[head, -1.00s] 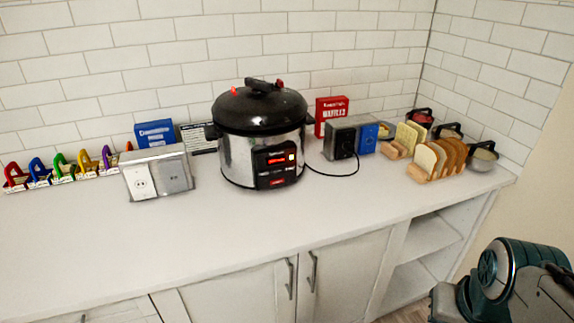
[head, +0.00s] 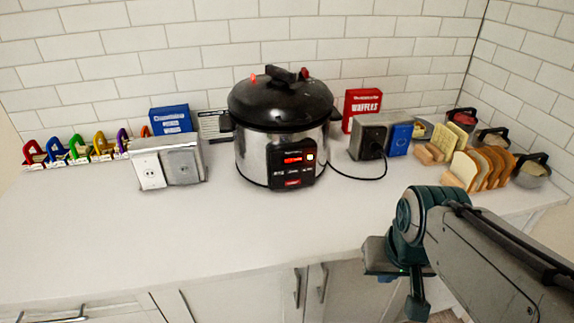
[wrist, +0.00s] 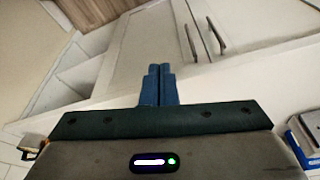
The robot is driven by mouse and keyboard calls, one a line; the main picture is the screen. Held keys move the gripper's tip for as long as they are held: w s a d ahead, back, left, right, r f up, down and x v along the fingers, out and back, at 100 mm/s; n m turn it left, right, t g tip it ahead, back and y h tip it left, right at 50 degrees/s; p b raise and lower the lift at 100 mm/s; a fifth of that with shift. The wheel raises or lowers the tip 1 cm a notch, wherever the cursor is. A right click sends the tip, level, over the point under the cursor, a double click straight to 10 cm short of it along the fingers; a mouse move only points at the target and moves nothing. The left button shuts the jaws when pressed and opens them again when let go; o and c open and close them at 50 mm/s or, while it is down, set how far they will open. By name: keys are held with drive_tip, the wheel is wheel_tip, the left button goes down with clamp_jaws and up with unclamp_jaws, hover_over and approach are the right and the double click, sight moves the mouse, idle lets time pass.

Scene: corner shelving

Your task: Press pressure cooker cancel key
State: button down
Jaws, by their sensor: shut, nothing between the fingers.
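The pressure cooker (head: 252,158) stands upright on the counter in the head view, with a steel body and a black lid. Its dark front panel (head: 300,172) faces me, with a red lit display, a bright round light at its right and a red mark low down. The key labels are too small to read, so I cannot tell which is cancel. My gripper (wrist: 159,68) is shut and empty in the wrist view, its two blue fingers together, with cabinet fronts beyond. In the head view my arm's end is at the counter's front edge, right of and well short of the cooker.
A power cord runs right from the cooker to a grey outlet box (head: 366,137). Bread slices (head: 463,170) stand further right. A double outlet block (head: 149,170) and coloured clips (head: 80,148) are left. The white counter (head: 200,235) in front of the cooker is clear.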

drive_tip(key=shift+s, duration=0.1)
drive_tip(key=w+a+f+m+y+b, duration=0.1)
drive_tip(key=w+a+m+y, duration=0.1)
drive_tip(key=w+a+y, duration=0.1)
drive_tip(key=w+a+f+m+y+b, duration=0.1)
drive_tip(key=w+a+f+m+y, duration=0.1)
drive_tip(key=w+a, duration=0.4)
drive_tip(key=w+a+f+m+t+y+b, duration=0.1)
drive_tip(key=w+a+f+m+y, duration=0.1)
drive_tip(key=w+a+y, duration=0.2)
drive_tip(key=shift+w+a+f+m+y, duration=0.15)
drive_tip(key=shift+a+f+m+y, duration=0.1)
drive_tip(key=shift+a+m+y, duration=0.2)
drive_tip(key=w+m+t, duration=0.1)
drive_tip(key=w, duration=0.1)
drive_tip(key=w+f+m+t, duration=0.1)
drive_tip(key=w, duration=0.1)
drive_tip(key=w+m+t+y+b, duration=0.1)
drive_tip(key=w, duration=0.1)
drive_tip(key=shift+w+d+f, duration=0.15)
drive_tip(key=shift+d, duration=0.1)
drive_tip(key=shift+w+d+m, duration=0.1)
drive_tip(key=shift+w+m, duration=0.15)
drive_tip(key=shift+w, duration=0.1)
